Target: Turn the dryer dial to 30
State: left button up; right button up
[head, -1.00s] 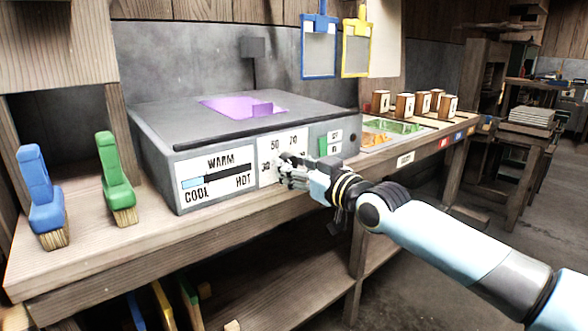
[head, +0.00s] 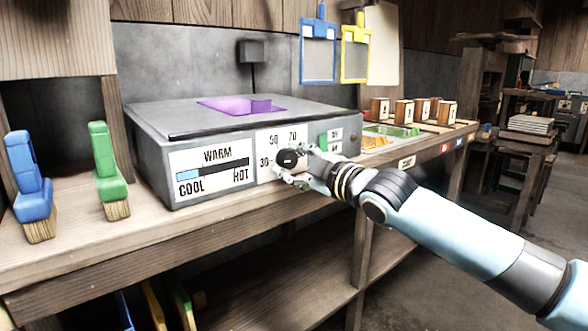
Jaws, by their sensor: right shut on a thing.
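The grey dryer (head: 150,140) stands on the wooden bench. Its front has a dial plate with 50 and 70 along the top and 30 at the left. The dark round dial (head: 289,157) shows in front of the plate, with a small pale mark on its face. The mark lies roughly level, on the same height as the 30; its exact setting is too small to tell. My right gripper (head: 288,173) is shut on the dial, its fingers around the lower and right side. My left gripper is not in view.
A COOL–WARM–HOT gauge (head: 212,172) is left of the dial, and a green switch (head: 323,141) is to the right. Blue (head: 29,180) and green (head: 108,168) brushes stand at the left. A purple piece (head: 240,105) lies on top of the dryer.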

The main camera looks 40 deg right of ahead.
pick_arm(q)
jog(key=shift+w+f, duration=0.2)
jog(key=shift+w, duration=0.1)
pick_arm(e)
jog(key=shift+f+n, duration=0.1)
jog(key=shift+n, duration=0.3)
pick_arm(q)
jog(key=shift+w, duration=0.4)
pick_arm(e)
jog(key=o, duration=0.9)
jog(key=shift+c, duration=0.2)
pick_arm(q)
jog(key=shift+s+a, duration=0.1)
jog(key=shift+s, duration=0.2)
pick_arm(e)
jog(key=shift+o, duration=1.4)
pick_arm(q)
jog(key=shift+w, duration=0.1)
pick_arm(e)
jog(key=s, duration=0.8)
jog(key=shift+d, duration=0.3)
